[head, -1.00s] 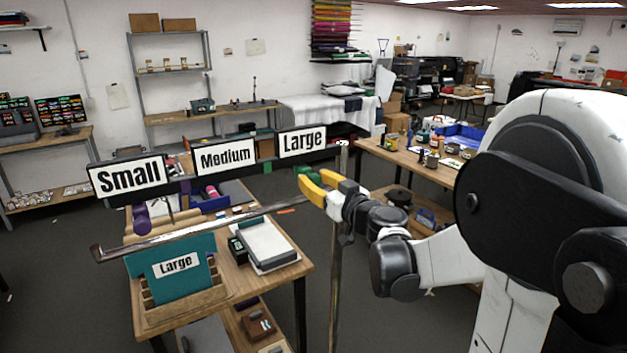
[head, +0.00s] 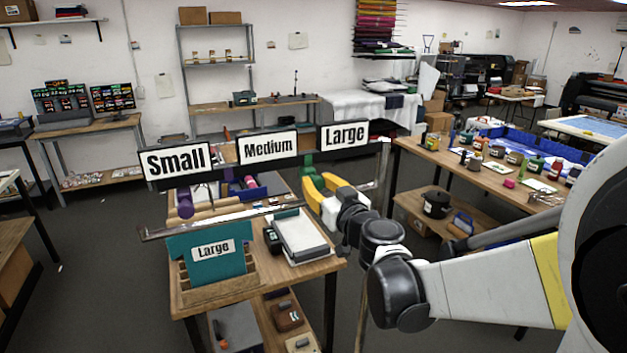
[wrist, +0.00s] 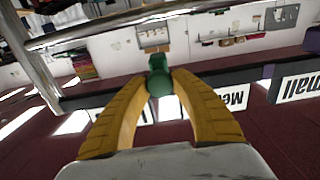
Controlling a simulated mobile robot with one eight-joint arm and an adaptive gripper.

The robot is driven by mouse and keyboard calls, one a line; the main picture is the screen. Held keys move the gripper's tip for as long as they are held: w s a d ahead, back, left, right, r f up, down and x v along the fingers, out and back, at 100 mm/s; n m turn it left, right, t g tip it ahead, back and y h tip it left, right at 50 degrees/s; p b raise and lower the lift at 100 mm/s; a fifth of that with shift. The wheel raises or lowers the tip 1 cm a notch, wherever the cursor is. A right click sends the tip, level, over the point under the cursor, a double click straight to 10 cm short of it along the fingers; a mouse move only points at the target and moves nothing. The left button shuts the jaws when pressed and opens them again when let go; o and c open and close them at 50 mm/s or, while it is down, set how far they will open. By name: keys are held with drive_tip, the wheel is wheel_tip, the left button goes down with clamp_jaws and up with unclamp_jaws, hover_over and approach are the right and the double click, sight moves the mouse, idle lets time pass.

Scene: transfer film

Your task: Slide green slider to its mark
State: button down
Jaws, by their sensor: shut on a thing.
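The green slider (head: 308,168) sits at the dark rail (head: 222,166), below the gap between the Medium sign (head: 268,147) and the Large sign (head: 345,134). My gripper (head: 312,186) is shut on it with both yellow fingers from the right and below. In the wrist view the green slider (wrist: 159,78) shows between the two fingertips (wrist: 160,76). The Small sign (head: 175,161) is at the rail's left end. A purple slider (head: 185,203) hangs below the Small sign. I cannot make out a separate mark on the rail.
A metal bar (head: 165,233) runs in front of the rail. Below it a table holds a teal piece labelled Large (head: 205,255) in a wooden rack and a grey-white tray (head: 300,235). A post (head: 382,175) stands at the rail's right end. A workbench (head: 465,170) is behind my arm.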

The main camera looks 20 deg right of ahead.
drive_tip(key=c, duration=1.1)
unclamp_jaws()
drive_tip(key=s, duration=1.2)
drive_tip(key=shift+d, duration=0.2)
